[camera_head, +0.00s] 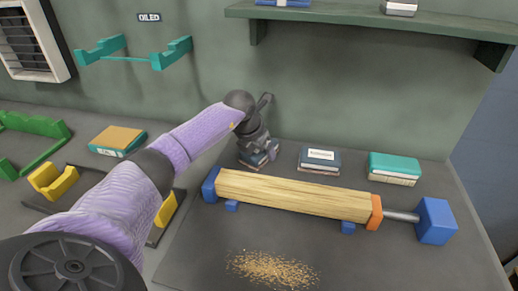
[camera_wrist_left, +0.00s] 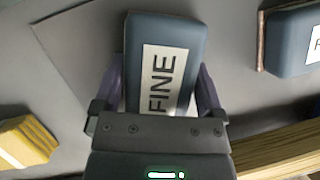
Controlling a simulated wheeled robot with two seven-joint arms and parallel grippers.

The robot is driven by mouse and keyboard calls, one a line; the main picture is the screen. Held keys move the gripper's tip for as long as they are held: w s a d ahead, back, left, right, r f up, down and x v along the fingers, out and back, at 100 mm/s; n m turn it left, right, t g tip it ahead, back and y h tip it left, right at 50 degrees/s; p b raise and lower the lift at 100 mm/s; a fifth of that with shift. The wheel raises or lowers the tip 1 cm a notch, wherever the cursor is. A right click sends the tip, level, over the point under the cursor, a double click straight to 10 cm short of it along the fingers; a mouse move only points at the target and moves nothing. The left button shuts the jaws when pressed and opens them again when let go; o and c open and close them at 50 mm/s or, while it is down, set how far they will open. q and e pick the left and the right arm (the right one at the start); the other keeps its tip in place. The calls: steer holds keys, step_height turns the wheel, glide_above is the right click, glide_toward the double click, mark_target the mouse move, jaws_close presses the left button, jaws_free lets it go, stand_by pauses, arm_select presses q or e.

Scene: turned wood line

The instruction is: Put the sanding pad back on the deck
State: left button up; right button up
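The dark blue sanding pad, labelled FINE (camera_wrist_left: 165,75), is between the fingers of my left gripper (camera_wrist_left: 160,85) in the left wrist view. The fingers lie close along both its sides and appear shut on it. In the head view my left gripper (camera_head: 257,148) points down over this pad (camera_head: 260,160), at the back of the grey deck (camera_head: 210,265), behind the wooden blank's left end. The gripper partly hides the pad, and I cannot tell whether its underside touches the deck. My right gripper is not in view.
A wooden blank (camera_head: 290,195) lies between blue end blocks, with sawdust (camera_head: 272,269) in front. A dark blue pad (camera_head: 320,159) and a teal pad (camera_head: 395,168) stand to the right. An orange-topped pad (camera_head: 118,140) and yellow blocks (camera_head: 54,182) are left. A green shelf (camera_head: 370,22) is above.

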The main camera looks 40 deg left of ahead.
arm_select(q)
steer(key=shift+s+d+f, duration=0.1)
steer(key=shift+s+f, duration=0.1)
steer(key=shift+f, duration=0.1)
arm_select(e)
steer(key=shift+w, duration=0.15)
arm_select(q)
steer(key=p+v, duration=0.1)
steer(key=v, duration=0.3)
steer(key=p+v, duration=0.2)
steer(key=v, duration=0.2)
steer(key=w+p+v, duration=0.1)
steer(key=v, duration=0.2)
steer(key=shift+s+r, duration=0.2)
steer(key=shift+r, duration=0.4)
steer(key=shift+s+r, duration=0.15)
steer(key=shift+r, duration=0.2)
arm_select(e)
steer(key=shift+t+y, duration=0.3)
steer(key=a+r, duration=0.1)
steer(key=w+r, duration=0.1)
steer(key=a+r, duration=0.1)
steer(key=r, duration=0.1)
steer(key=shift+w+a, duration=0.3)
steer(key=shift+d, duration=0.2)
